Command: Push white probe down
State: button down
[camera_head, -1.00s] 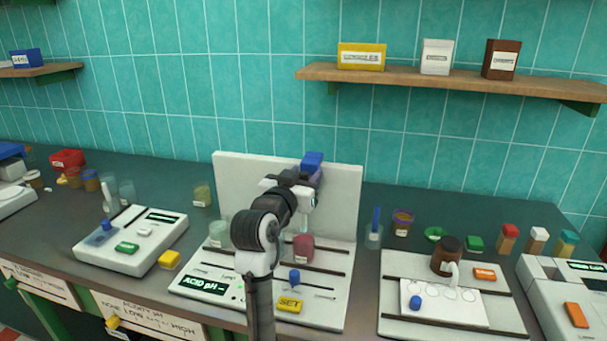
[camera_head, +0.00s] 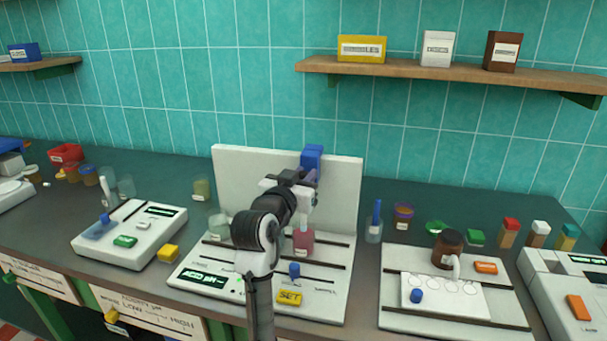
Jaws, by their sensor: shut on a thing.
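The white probe (camera_head: 304,219) is mostly hidden by my arm and gripper. Only a short pale upright part shows below the gripper, just over the red beaker (camera_head: 303,243); I cannot tell how deep its tip sits. My gripper (camera_head: 309,183) is shut at the probe's upper part, in front of the white back panel (camera_head: 340,180). A blue block (camera_head: 312,157) stands just behind and above the gripper, at the panel's top edge. The fingertips are too small to see clearly. The white base with its lit display (camera_head: 203,280) lies below.
A clear beaker (camera_head: 218,227) stands left of my arm. A blue knob (camera_head: 294,270) and a yellow SET button (camera_head: 289,297) are on the base front. A device with a brown jar (camera_head: 447,248) is at right, another device (camera_head: 130,236) at left. A shelf (camera_head: 460,78) hangs above.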

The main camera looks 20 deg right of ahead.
notch_tip(320, 180, down, 6)
jog(key=b, duration=0.3)
jog(key=shift+r, duration=0.15)
jog(key=c, duration=1.4)
grip_release()
jog(key=shift+o, duration=0.5)
jog(key=shift+s+a, duration=0.1)
jog(key=b+v, duration=0.2)
jog(key=v, duration=1.1)
jog(key=shift+s+a+b, duration=0.25)
jog(key=shift+a+b, duration=0.05)
jog(key=shift+b, duration=0.1)
